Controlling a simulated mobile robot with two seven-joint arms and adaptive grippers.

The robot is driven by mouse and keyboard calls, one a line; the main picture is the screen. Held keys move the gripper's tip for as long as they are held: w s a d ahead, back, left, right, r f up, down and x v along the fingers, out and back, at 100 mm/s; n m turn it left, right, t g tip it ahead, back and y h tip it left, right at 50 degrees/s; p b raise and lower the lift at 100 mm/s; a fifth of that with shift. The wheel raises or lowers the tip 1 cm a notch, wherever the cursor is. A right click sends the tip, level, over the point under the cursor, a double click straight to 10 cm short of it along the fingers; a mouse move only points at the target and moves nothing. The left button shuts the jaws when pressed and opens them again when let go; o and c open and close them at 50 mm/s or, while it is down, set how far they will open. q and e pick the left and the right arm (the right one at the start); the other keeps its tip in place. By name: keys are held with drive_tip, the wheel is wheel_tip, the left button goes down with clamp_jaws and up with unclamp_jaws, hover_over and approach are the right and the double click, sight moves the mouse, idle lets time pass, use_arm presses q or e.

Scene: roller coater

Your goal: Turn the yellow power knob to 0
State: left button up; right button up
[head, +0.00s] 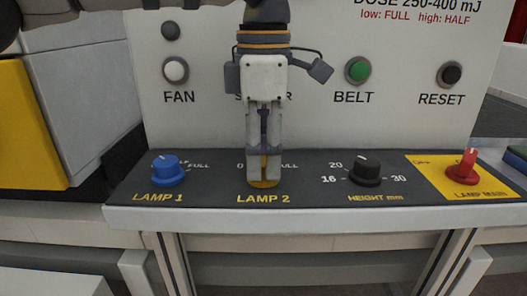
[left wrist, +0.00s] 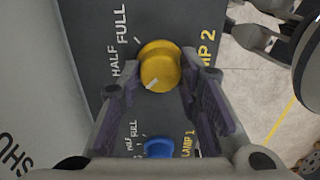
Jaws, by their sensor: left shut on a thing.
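The yellow LAMP 2 knob (head: 264,184) is on the dark control panel, mostly hidden behind my left gripper (head: 264,172) in the head view. My left gripper points down, its fingers closed around the knob's sides. In the left wrist view the round yellow knob (left wrist: 160,66) sits between the fingertips of the gripper (left wrist: 161,75). Its white pointer mark faces the lower left, past the HALF label. The 0 label shows just left of the gripper in the head view, and is hidden in the wrist view. My right gripper is not in view.
A blue LAMP 1 knob (head: 167,170) stands to the left. A black HEIGHT knob (head: 365,169) and a red LAMP MAIN switch (head: 464,166) stand to the right. Buttons such as the green BELT one (head: 358,70) are on the upright panel behind.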

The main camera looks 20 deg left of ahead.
sight(264, 161)
use_arm(q)
drive_tip(key=o, duration=1.1)
drive_tip(key=shift+o, duration=0.2)
wheel_tip(264, 161, up, 12)
